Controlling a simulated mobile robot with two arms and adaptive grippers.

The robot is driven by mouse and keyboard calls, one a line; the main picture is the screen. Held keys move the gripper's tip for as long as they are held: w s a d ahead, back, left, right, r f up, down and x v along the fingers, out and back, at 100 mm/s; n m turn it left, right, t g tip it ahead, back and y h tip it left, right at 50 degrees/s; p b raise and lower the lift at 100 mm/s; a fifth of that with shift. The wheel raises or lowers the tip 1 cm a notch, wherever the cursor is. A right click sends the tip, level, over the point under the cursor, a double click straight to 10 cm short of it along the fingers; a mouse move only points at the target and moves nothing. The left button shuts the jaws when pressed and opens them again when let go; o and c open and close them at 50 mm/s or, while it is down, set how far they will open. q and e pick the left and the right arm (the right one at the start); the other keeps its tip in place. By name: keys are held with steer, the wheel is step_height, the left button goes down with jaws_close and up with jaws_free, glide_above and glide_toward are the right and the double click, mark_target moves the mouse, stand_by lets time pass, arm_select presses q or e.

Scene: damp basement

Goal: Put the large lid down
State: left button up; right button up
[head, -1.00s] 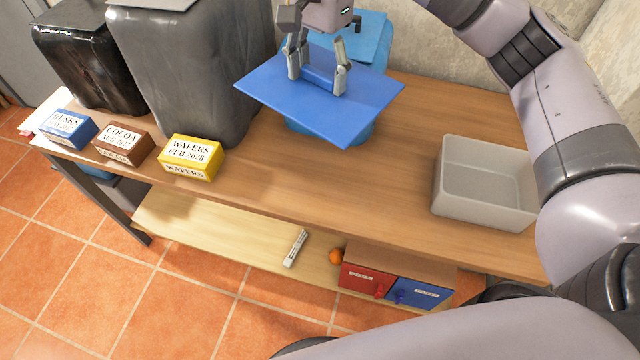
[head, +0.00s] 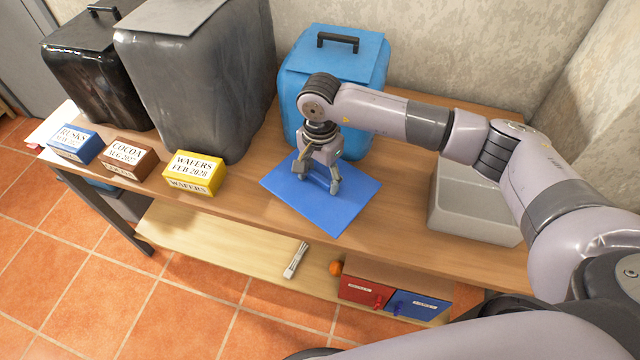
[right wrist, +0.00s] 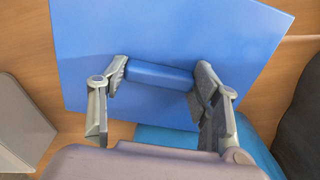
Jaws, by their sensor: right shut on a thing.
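The large lid is a flat blue square panel (head: 328,216) in front of the light-blue bin. It lies flat at or just above the wooden tabletop; I cannot tell whether it touches. My right gripper (head: 320,184) comes down on its middle. In the right wrist view, the fingers (right wrist: 159,77) are shut on the lid's blue bar handle (right wrist: 158,76), one finger at each end. The lid's far edge is partly hidden behind my gripper in the head view. My left gripper is not in view.
A light-blue bin (head: 365,75) with a black-handled lid stands behind. Grey (head: 200,90) and black bins (head: 90,75) stand left. Yellow (head: 193,172), brown and blue boxes line the front left. A grey open tub (head: 465,210) is right. Bare tabletop (head: 385,225) lies between.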

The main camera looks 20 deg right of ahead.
mark_target(320, 187)
step_height(320, 187, down, 4)
steer(key=shift+f+p, duration=0.25)
steer(key=shift+p, duration=0.05)
steer(key=shift+f, duration=0.2)
steer(key=o, duration=1.2)
steer(key=shift+r, duration=0.3)
step_height(320, 187, up, 12)
steer(key=shift+f+b, duration=0.15)
steer(key=shift+b, duration=0.6)
